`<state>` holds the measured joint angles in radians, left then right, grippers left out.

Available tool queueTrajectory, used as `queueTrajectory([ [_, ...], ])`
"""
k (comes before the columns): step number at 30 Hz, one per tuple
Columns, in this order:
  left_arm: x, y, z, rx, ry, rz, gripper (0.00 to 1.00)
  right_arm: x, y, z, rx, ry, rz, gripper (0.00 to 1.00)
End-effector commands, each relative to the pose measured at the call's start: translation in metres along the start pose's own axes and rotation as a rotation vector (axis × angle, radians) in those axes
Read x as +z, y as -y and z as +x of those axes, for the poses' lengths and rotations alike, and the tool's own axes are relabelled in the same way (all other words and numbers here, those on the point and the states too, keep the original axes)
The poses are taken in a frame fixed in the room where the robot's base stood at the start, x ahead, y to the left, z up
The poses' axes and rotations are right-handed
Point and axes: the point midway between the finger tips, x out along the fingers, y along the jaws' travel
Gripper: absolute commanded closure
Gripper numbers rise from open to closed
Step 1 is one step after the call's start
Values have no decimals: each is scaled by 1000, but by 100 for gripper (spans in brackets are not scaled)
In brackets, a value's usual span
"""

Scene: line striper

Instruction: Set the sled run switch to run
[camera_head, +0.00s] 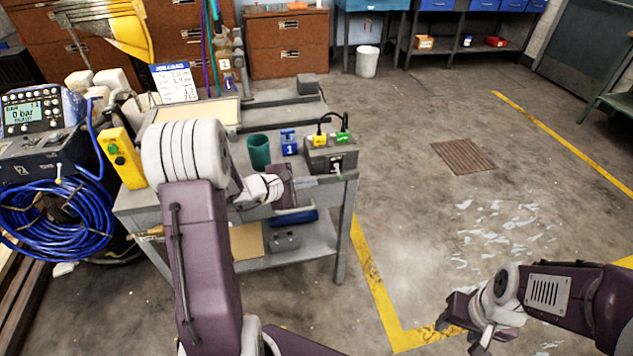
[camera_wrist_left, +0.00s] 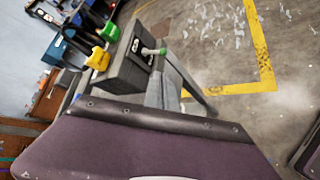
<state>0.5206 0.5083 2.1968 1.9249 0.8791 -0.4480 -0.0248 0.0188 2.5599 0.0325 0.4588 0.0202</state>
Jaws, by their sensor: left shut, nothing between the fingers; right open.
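A dark grey box (camera_head: 318,157) stands at the right end of the grey cart, with yellow and green plugs on top. In the left wrist view the box (camera_wrist_left: 122,70) has a dark plate with a white label and a short green-tipped lever (camera_wrist_left: 153,51) on its side. I take this lever for the run switch; its position marking is unreadable. My left gripper (camera_head: 313,182) is shut and empty, just in front of the box's lower face. Whether it touches the lever cannot be told. My right gripper (camera_head: 480,338) is open and empty, low over the floor at the right.
A green cup (camera_head: 258,152) and a blue block marked 1 (camera_head: 288,142) stand left of the box. The cart's lower shelf (camera_head: 305,240) carries a blue item. The floor right of the cart is clear.

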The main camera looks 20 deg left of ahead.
Motion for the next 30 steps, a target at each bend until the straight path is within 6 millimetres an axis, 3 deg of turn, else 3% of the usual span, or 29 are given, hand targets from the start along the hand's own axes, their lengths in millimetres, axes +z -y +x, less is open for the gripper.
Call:
queueTrajectory([
  [6,1,2,46,-5,3,0,100,0,0,3,0,0,0,48],
  [12,1,2,74,-3,2,1,100,0,0,3,0,0,0,48],
  [18,1,1,84,-1,1,-1,100,0,0,3,0,0,0,48],
  [30,2,-1,82,-9,1,-9,100,0,0,-2,0,0,0,48],
])
